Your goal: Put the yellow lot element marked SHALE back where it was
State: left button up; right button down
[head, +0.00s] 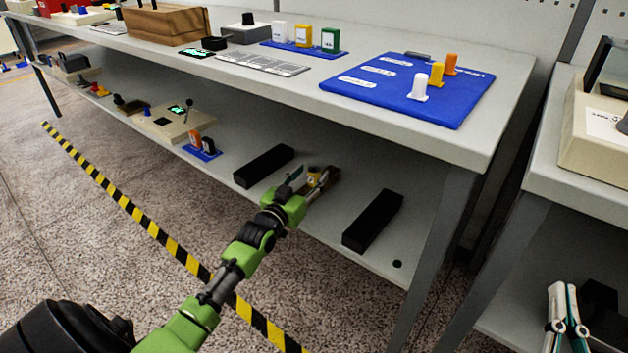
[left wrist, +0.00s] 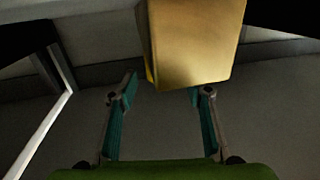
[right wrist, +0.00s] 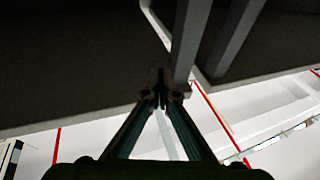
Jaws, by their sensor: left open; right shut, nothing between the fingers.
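A yellow element (head: 314,172) is on the lower shelf, at my left gripper (head: 303,184). In the left wrist view a large plain yellow block (left wrist: 195,42) is ahead of my open left gripper (left wrist: 163,92), above the gap and towards its right finger. No grip on it shows, and no marking is readable. Other yellow elements stand on the blue board (head: 436,73) and in the blue rack (head: 303,36); I cannot read which is SHALE. My right gripper (head: 563,290) is low at the right, shut and empty; its fingertips meet in the right wrist view (right wrist: 162,92).
Black blocks lie on the lower shelf, left (head: 264,166) and right (head: 373,220) of my left gripper. The tabletop (head: 455,140) overhangs the shelf. The blue board (head: 380,95) also holds white and orange elements. A table leg (head: 440,235) stands between my grippers.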

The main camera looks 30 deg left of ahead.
pick_arm(q)
jog(key=shift+w, duration=0.7)
pick_arm(e)
jog(key=shift+s+a+r+t+y, duration=0.15)
jog(key=shift+r+t, duration=0.1)
jog(key=shift+r, duration=0.2)
jog(key=shift+s+d+r+t+y, duration=0.1)
jog(key=shift+s+r+t, duration=0.1)
jog(key=shift+r, duration=0.3)
jog(key=shift+s+a+r+t+y, duration=0.15)
jog(key=shift+r+t, duration=0.1)
jog(key=shift+r, duration=0.2)
pick_arm(q)
jog(key=shift+c, duration=0.3)
pick_arm(e)
jog(key=shift+d, duration=0.1)
pick_arm(q)
grip_shut()
jog(key=shift+r, duration=0.1)
pick_arm(e)
jog(key=shift+w, duration=0.1)
